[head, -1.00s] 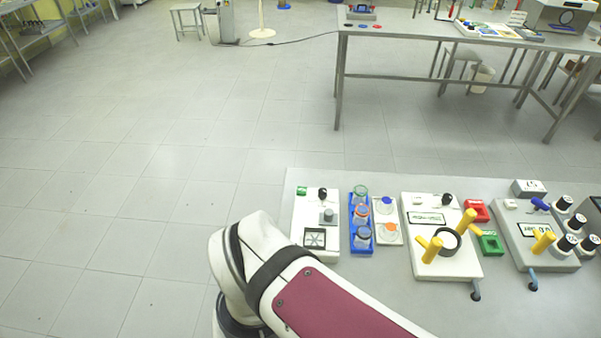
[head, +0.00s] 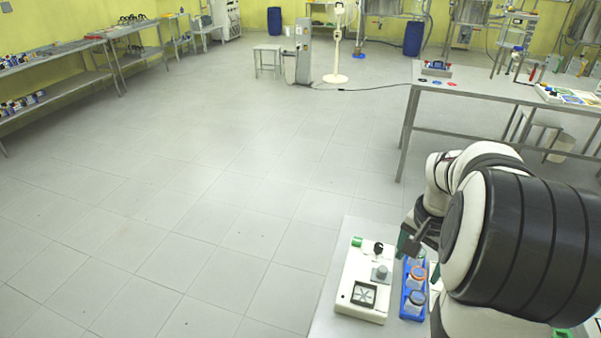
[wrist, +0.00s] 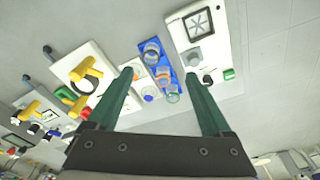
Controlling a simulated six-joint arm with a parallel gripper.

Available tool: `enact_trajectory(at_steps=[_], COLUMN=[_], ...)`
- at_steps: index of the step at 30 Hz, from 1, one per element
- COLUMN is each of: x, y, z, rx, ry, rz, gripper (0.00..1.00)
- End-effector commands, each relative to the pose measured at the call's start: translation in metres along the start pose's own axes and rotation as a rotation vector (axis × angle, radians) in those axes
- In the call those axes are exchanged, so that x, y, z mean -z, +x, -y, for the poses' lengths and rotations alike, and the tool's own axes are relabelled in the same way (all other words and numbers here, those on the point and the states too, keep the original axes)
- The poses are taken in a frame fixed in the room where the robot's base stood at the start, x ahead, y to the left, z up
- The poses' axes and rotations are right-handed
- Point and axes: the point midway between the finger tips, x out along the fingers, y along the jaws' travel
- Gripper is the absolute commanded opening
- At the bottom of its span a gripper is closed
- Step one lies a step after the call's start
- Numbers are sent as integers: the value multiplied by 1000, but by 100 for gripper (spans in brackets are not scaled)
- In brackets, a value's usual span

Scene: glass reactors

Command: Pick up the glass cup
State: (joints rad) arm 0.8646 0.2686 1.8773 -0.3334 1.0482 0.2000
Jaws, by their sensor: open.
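Several small glass cups stand in a blue rack. In the head view I see a cup with an orange-red band (head: 417,272) and a clear cup (head: 416,297) in the blue rack (head: 405,302), partly hidden by my arm. In the wrist view the clear cup (wrist: 151,53), the orange one (wrist: 163,76) and a greenish-rimmed one (wrist: 172,93) sit in the rack (wrist: 160,62). My gripper (wrist: 160,74) is open and empty. Its two green fingers appear on either side of the rack, apart from the cups. In the head view my gripper (head: 409,238) is above the rack's far end, partly hidden.
A white device (head: 351,292) with a black knob stands beside the rack. Open floor (head: 180,230) lies left of the table.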

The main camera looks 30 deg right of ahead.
Motion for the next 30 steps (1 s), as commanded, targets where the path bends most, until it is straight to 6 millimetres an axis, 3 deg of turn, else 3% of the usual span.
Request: enact_trajectory(at_steps=[1,4,8,16,30], x=[16,28,26,26,26], y=[8,13,23,97,169], z=[-12,-19,-19,-20,-19], rx=[-9,-14,-15,-16,-14], ry=[38,62,60,58,58], rz=[-7,-16,-13,-10,-13], gripper=[84,84,84,84,84])
